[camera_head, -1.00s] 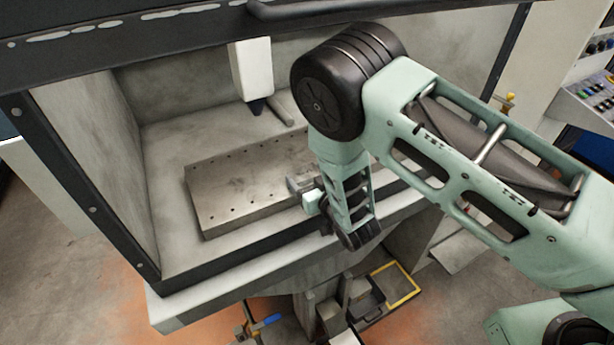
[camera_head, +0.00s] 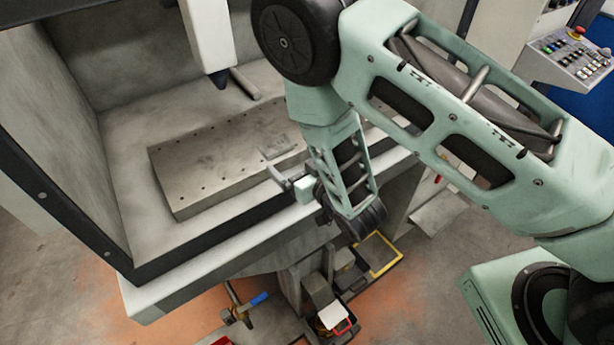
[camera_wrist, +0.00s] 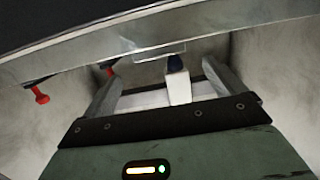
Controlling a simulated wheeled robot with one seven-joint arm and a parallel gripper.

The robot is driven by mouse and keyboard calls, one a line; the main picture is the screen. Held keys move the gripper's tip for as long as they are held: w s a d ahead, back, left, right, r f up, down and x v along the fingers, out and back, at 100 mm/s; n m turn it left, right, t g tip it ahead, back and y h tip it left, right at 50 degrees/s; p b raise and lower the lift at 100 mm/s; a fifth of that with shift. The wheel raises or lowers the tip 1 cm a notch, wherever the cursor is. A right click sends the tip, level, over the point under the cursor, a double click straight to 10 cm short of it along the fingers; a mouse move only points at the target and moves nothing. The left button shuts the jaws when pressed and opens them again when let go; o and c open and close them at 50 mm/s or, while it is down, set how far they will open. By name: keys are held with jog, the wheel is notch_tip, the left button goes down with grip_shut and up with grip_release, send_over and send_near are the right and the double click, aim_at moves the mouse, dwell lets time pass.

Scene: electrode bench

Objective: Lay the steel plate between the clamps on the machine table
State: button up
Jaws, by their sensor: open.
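A small, flat grey piece, probably the steel plate (camera_head: 277,148), lies on the drilled machine table (camera_head: 195,172), close to its front edge. Its thin edge seems to show in the wrist view (camera_wrist: 160,52). My gripper (camera_head: 281,176) is just in front of it, at the table's front edge. It is open, with its fingers (camera_wrist: 160,72) well apart and nothing between them. Two red-ended parts, perhaps of the clamps (camera_wrist: 39,96), show left of the plate in the wrist view. In the head view my arm hides the table's right part, and no clamp is visible.
The white machine head (camera_head: 208,35) with its dark tip hangs over the table's back. Chamber walls stand behind and to the left. The front ledge (camera_head: 225,250) runs below the table. Below, a yellow-edged tray (camera_head: 385,262) and a blue-handled tool (camera_head: 255,299) show.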

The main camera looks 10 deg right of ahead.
jog(key=s+a+r+g+h+b, duration=0.1)
jog(key=s+r+g, duration=0.35)
jog(key=s, duration=0.25)
jog(key=s+a+r+g+h, duration=0.1)
jog(key=s+r+g+h, duration=0.1)
jog(key=s+r+g, duration=0.35)
jog(key=s+d+r+n+g+h, duration=0.1)
jog(key=s+d+r+g, duration=0.1)
jog(key=s, duration=0.5)
jog(key=s+d+r+n+g+h, duration=0.2)
jog(key=s+d+r, duration=0.1)
jog(key=s+d, duration=0.2)
jog(key=shift+s+d+r+g, duration=0.25)
jog(key=shift+s+g, duration=0.15)
jog(key=shift+s, duration=0.8)
